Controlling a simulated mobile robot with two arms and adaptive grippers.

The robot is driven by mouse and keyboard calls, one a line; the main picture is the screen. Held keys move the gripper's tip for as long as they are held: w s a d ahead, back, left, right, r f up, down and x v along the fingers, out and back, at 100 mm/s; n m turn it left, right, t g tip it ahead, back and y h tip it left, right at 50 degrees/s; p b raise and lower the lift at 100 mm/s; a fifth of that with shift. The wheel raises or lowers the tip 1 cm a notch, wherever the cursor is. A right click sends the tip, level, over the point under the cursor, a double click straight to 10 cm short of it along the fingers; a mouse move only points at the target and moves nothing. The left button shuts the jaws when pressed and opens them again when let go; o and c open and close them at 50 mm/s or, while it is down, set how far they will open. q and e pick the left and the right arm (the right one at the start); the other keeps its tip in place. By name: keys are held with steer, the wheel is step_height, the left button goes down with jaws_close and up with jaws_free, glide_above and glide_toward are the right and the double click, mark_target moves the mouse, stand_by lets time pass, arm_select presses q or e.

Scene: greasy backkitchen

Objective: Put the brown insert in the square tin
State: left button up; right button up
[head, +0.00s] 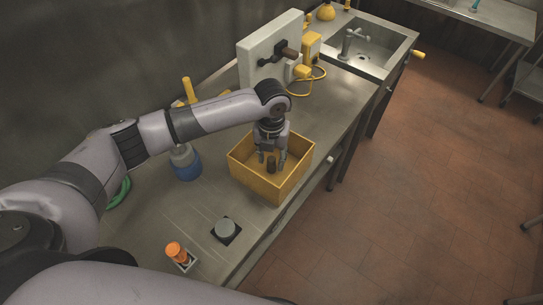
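A yellow square-sided box (271,187), which may be the square tin, stands on the metal counter with its top open. My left gripper (272,162) points down into it, fingers spread. A small dark upright piece (271,167) shows between the fingertips, with a gap seeming to remain on each side. It may be the brown insert, but its colour is too dark to be sure. The lower fingertips are inside the box walls. My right gripper is not in view.
An orange cylinder (175,249) stands in a small square holder (186,264) at the counter's front. A grey disc (226,229) sits on a dark square base. A blue-based container (187,170) stands left of the box. A pale panel (268,52) and sink (364,56) are behind.

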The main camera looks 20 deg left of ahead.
mark_target(272, 159)
arm_select(q)
steer(key=shift+r, duration=0.45)
step_height(272, 159, up, 11)
steer(key=b, duration=0.2)
steer(key=shift+r+b, duration=0.2)
steer(key=shift+b, duration=0.15)
steer(key=shift+d, duration=0.1)
